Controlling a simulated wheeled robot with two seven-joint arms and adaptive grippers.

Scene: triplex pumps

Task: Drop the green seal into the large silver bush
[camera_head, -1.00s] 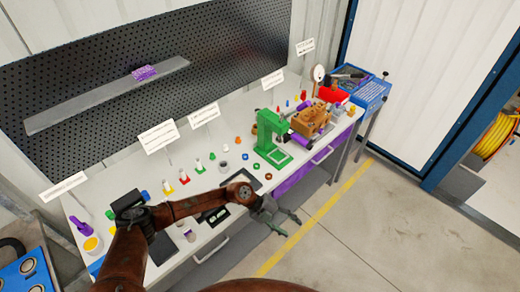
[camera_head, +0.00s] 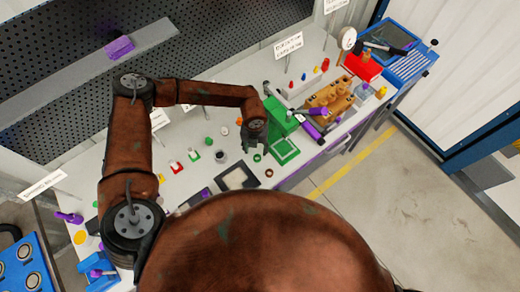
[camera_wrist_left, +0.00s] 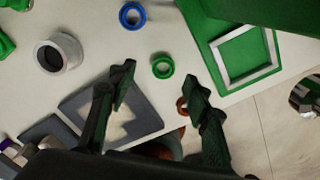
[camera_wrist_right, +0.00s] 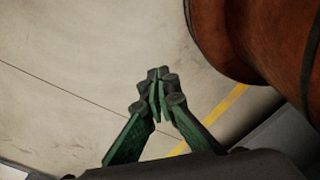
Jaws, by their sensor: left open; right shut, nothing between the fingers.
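The green seal (camera_wrist_left: 163,66), a small green ring, lies flat on the bench and shows just beyond my left fingertips in the left wrist view. It also shows in the head view (camera_head: 257,158). The large silver bush (camera_wrist_left: 57,53), a short upright grey cylinder with a dark bore, stands to the left of the seal; in the head view it is here (camera_head: 220,156). My left gripper (camera_wrist_left: 158,86) is open and empty above the bench, pointing down; the head view shows it beside the green press (camera_head: 254,138). My right gripper (camera_wrist_right: 158,88) is shut and empty above the floor.
A blue ring (camera_wrist_left: 132,15) lies beyond the seal. A brown ring (camera_wrist_left: 182,105) is partly hidden by a left finger. The green press (camera_head: 282,122) stands close on the right. A dark tray with a pale square (camera_head: 238,177) lies near the front edge.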

